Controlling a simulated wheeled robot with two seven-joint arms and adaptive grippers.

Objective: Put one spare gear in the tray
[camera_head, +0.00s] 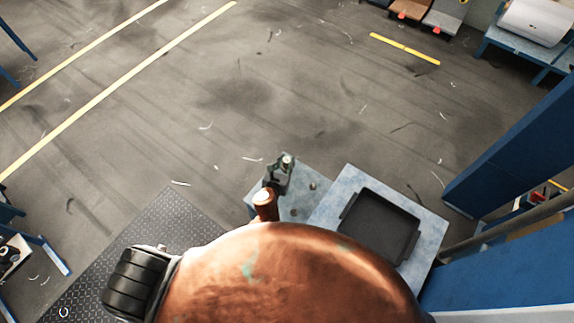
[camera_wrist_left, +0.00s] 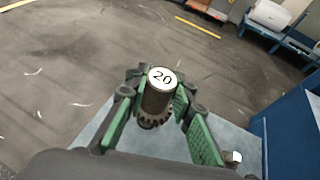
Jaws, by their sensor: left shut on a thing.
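My left gripper (camera_head: 278,172) is shut on a spare gear, a metal cylinder with a white top that shows small in the head view (camera_head: 287,160). In the left wrist view the gear (camera_wrist_left: 157,95) stands upright between the green fingers (camera_wrist_left: 160,100), its top marked "20" and its toothed rim low down. I cannot tell whether it touches the surface below. The dark tray (camera_head: 378,228) lies to the right of the gripper and looks empty; its near corner is close to my copper-coloured arm. My right gripper is not in view.
The tray rests on a pale blue tabletop (camera_head: 432,222). A second pale blue surface (camera_head: 318,197) beside it bears small metal pegs (camera_head: 312,185). A blue upright (camera_head: 515,150) stands right of the tray. Open floor (camera_head: 250,90) lies beyond.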

